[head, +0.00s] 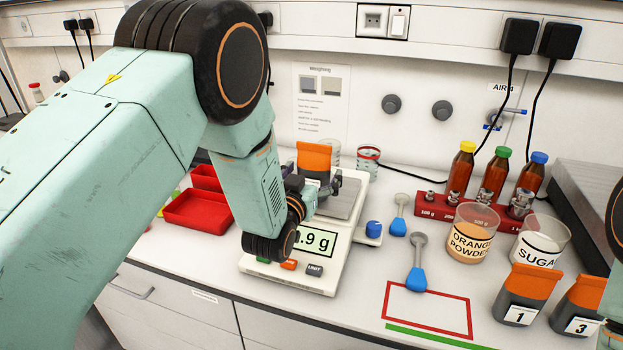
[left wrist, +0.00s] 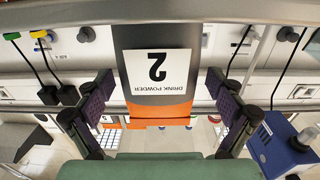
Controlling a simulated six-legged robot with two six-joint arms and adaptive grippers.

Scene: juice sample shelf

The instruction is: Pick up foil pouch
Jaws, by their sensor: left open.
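The foil pouch (head: 314,157) has an orange top and stands upright on the pan of the white scale (head: 345,250). My left gripper (head: 314,187) is at the pouch, and my arm and wrist hide part of the pouch and scale. In the left wrist view the pouch (left wrist: 157,85) appears upside down, with a white label reading "2" and "DRINK POWDER". It lies between the fingers of my open left gripper (left wrist: 160,108), with a visible gap on each side. My right gripper is not in view.
Two more orange-topped pouches, marked 1 (head: 527,297) and 3 (head: 578,305), stand at the right. Red trays (head: 198,214) sit left of the scale.

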